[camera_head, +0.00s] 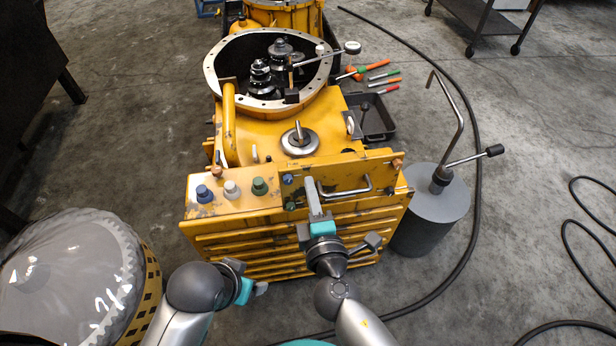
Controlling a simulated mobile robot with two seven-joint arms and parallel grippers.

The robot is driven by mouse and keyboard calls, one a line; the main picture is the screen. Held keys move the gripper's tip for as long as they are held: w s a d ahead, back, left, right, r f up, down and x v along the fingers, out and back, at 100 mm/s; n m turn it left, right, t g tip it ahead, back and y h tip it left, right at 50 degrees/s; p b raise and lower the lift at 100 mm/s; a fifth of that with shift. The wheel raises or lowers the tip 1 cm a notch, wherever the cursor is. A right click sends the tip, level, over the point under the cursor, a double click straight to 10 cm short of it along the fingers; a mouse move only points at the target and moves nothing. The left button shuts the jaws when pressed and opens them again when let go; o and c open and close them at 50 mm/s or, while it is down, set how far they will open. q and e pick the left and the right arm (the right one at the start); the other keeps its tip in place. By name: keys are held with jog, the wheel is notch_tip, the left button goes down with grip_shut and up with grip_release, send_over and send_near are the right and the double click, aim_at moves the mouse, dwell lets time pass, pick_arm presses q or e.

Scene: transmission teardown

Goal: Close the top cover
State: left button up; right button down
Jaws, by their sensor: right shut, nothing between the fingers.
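The yellow transmission housing (272,135) stands in the middle. The yellow top cover panel (335,172), with a metal bar handle (346,190), is at the front right of its top; how far it is shut is hard to tell. My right gripper (311,188) is shut and empty at the panel's front edge, left of the handle. I cannot tell whether it touches the panel. My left gripper (260,288) is low in front of the housing's ribbed front face, left of the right arm. Its fingers are mostly hidden.
A round opening (212,72) with gears is at the back. Blue, white and green knobs (232,190) are left of the panel. A grey cylinder (432,205) with a bent rod stands at right. A black tray (376,118), tools and a cable (478,170) lie behind and right.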

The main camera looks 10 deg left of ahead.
aim_at(306, 168)
jog(key=x, duration=0.3)
jog(key=shift+w, duration=0.15)
pick_arm(q)
jog(key=shift+r, duration=0.5)
jog(key=shift+s, duration=0.1)
